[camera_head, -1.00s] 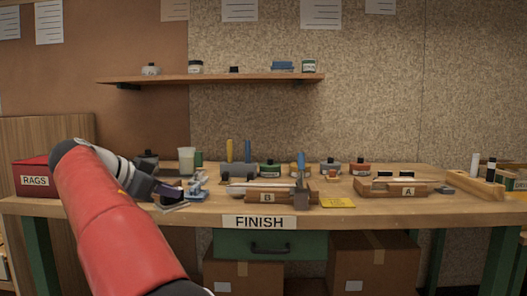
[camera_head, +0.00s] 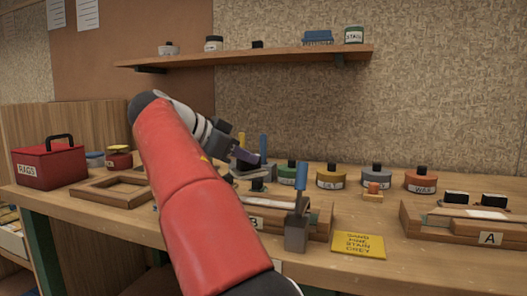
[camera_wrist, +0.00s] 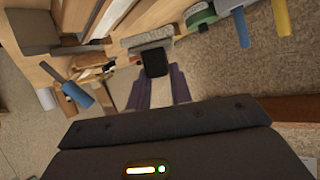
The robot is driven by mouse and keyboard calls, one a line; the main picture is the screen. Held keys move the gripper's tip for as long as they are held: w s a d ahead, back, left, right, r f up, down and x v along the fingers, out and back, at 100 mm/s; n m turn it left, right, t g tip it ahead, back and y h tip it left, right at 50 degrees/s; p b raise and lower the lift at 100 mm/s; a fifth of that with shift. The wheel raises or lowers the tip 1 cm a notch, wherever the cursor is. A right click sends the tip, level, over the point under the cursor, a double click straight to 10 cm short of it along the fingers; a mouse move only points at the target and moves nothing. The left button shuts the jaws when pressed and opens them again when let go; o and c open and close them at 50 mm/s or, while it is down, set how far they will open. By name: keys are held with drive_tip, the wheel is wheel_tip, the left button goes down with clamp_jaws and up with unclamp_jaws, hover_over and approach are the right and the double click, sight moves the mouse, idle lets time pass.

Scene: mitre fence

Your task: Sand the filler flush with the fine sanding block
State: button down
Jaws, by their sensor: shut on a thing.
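My gripper (camera_head: 246,157) is over the back of the bench. In the wrist view its purple fingers (camera_wrist: 180,85) are shut on a black knob (camera_wrist: 155,62). A grey block (camera_wrist: 148,40) lies right by the knob, like a sanding block with its handle; its grade cannot be read. In the head view the grey block (camera_head: 249,173) shows under the fingers, partly hidden. I cannot tell whether it touches the bench. Fixture B (camera_head: 262,230) is partly hidden by my arm. Fixture A (camera_head: 440,228) at right holds a board with a pale strip (camera_head: 487,214).
Several lidded jars (camera_head: 331,178) line the back. A red RAGS box (camera_head: 50,165) and a wooden frame (camera_head: 112,190) are left. A shelf (camera_head: 250,58) hangs above.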

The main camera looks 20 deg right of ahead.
sight(239, 172)
drive_tip(key=shift+a, duration=0.1)
drive_tip(key=shift+a+r+n, duration=0.15)
drive_tip(key=shift+a+n, duration=0.05)
drive_tip(key=shift+n, duration=0.1)
drive_tip(key=shift+g, duration=0.3)
wheel_tip(239, 172, down, 4)
drive_tip(key=b, duration=0.4)
drive_tip(key=shift+f, duration=0.2)
